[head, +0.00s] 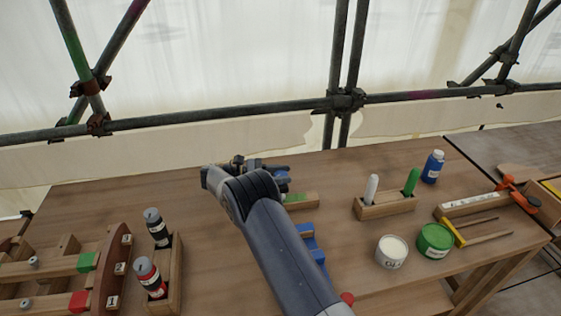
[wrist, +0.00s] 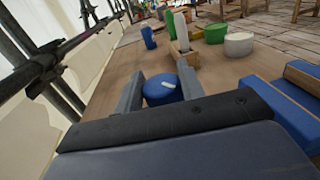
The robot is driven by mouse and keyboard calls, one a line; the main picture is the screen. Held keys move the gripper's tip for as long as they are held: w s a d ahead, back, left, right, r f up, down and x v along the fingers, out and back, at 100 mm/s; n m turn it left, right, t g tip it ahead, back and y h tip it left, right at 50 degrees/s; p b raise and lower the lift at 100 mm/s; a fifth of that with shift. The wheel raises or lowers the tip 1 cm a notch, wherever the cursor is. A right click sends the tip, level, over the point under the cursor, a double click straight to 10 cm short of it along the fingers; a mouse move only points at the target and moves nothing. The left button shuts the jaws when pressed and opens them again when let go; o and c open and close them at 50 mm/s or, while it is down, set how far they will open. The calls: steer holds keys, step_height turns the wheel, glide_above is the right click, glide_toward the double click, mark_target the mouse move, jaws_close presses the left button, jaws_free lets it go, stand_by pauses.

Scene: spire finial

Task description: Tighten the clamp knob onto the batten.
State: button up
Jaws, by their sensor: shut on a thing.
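A round blue knob (wrist: 160,91) with a pale mark on top sits between the two grey fingers of my gripper (wrist: 161,82) in the wrist view. My gripper is shut on it. In the head view my gripper (head: 272,173) is over the middle of the bench, and only a small blue part of the knob shows beside it. A short wooden piece with a green end (head: 302,200) lies just right of my gripper, partly hidden by my arm. I cannot tell whether it is the batten, or whether the knob touches it.
A blue stepped block (head: 312,242) is right of my arm. A wooden holder (head: 385,207) with white and green sticks, a blue bottle (head: 432,167), a white tub (head: 391,253) and a green tub (head: 434,241) stand further right. Bottles (head: 157,228) stand left. Scaffold poles (head: 220,115) run behind.

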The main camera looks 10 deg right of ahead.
steer(key=p, duration=0.3)
steer(key=shift+r+g, duration=0.15)
steer(key=shift+g, duration=0.15)
stand_by(0.3)
steer(key=o, duration=1)
steer(key=shift+d, duration=0.1)
steer(key=shift+f, duration=0.2)
